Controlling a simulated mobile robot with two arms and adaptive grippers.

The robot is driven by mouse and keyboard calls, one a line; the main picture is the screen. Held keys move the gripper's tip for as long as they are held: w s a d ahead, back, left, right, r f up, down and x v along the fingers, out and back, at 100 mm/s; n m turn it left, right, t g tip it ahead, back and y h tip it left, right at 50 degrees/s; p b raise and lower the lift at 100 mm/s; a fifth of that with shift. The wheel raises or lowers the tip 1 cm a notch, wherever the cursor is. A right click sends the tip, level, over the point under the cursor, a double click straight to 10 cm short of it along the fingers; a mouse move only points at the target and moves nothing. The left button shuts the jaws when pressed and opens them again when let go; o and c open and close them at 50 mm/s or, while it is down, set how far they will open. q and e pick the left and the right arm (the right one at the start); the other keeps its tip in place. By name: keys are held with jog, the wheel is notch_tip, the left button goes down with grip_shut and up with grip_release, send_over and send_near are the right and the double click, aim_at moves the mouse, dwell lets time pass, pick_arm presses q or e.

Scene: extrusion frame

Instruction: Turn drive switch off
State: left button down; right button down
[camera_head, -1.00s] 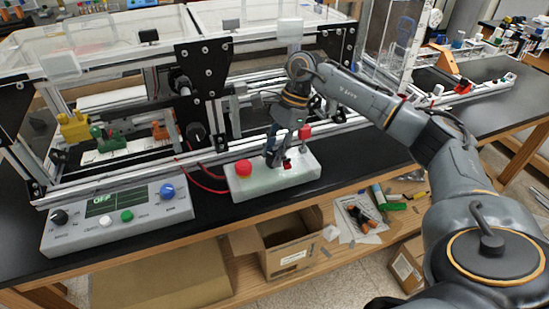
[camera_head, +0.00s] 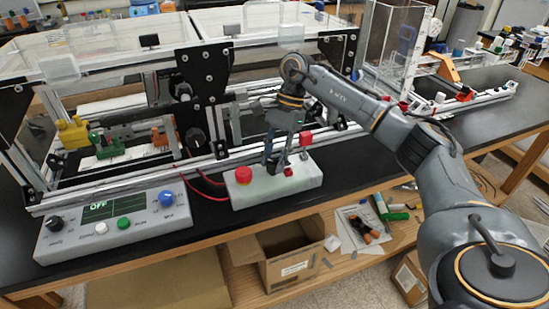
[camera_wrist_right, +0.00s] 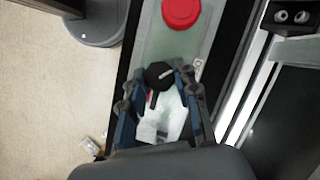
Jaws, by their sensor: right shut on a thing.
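The drive switch is a black round knob with a white line (camera_wrist_right: 165,80), on the pale switch box, seen in the right wrist view. My right gripper (camera_wrist_right: 158,75) is shut on this knob, with a blue-and-grey finger on each side. A large red button (camera_head: 243,175) is left of the gripper on the same box. My left gripper is not in view.
A control panel (camera_head: 75,239) with a screen reading "OFF" (camera_head: 100,208) stands left of the switch box. The aluminium extrusion frame (camera_head: 115,170) rises close behind. Red cables run between. An open cardboard box (camera_head: 290,262) and tools are on the lower shelf.

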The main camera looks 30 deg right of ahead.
jog(key=c, duration=1)
grip_release()
jog(key=v, duration=1.2)
jog(key=shift+w, duration=0.1)
